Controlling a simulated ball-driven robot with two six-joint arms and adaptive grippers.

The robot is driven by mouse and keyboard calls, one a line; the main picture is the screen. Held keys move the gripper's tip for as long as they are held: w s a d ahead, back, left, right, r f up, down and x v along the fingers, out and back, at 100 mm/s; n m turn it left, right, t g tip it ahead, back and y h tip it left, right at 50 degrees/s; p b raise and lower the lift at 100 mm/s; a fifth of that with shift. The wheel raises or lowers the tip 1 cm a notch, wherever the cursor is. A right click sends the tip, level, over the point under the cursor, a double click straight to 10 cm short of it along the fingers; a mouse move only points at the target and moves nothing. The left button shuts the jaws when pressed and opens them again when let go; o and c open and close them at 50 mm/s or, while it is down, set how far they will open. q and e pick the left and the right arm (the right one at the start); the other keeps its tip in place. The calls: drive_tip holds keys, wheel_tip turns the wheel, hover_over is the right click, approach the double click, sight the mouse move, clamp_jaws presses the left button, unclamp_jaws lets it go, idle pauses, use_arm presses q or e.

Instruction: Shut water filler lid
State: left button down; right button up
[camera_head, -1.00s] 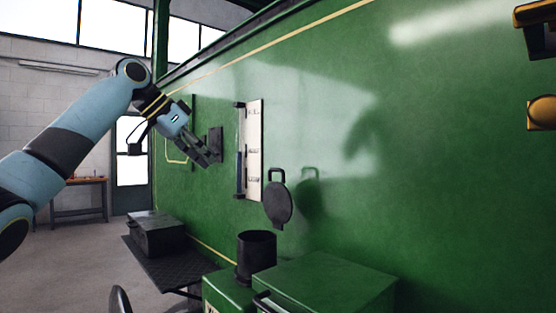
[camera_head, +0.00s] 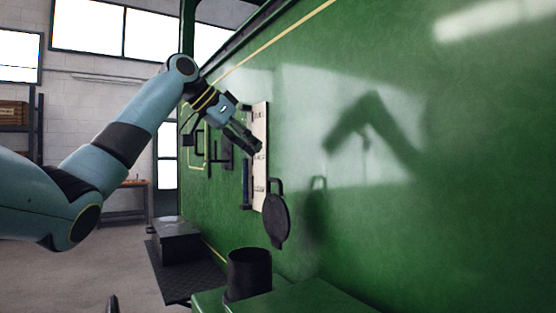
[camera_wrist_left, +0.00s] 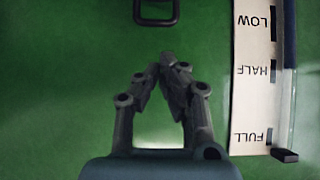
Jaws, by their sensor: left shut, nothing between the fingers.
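The water filler lid (camera_head: 276,219) is a dark round disc with a loop handle on top. It stands raised, near upright, beside the green wall. The dark cylindrical filler neck (camera_head: 248,274) is below it, its mouth uncovered. My left gripper (camera_head: 257,147) is shut and empty, above the lid and in front of the white gauge plate (camera_head: 260,162). In the left wrist view the closed fingertips (camera_wrist_left: 168,60) point toward a dark loop handle (camera_wrist_left: 156,10) at the top edge. My right gripper is not in view.
The gauge plate, marked LOW, HALF and FULL, also shows in the left wrist view (camera_wrist_left: 252,100). A dark box (camera_head: 178,242) stands on a black step (camera_head: 168,275) at the left. The green wall (camera_head: 400,220) to the right is clear.

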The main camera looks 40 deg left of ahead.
use_arm(q)
drive_tip(key=p+x, duration=0.1)
drive_tip(key=x, duration=0.7)
drive_tip(key=shift+p, duration=0.35)
drive_tip(key=shift+w+d+f, duration=0.1)
drive_tip(key=shift+w+f, duration=0.2)
drive_tip(key=shift+f, duration=0.05)
drive_tip(key=shift+w, duration=0.1)
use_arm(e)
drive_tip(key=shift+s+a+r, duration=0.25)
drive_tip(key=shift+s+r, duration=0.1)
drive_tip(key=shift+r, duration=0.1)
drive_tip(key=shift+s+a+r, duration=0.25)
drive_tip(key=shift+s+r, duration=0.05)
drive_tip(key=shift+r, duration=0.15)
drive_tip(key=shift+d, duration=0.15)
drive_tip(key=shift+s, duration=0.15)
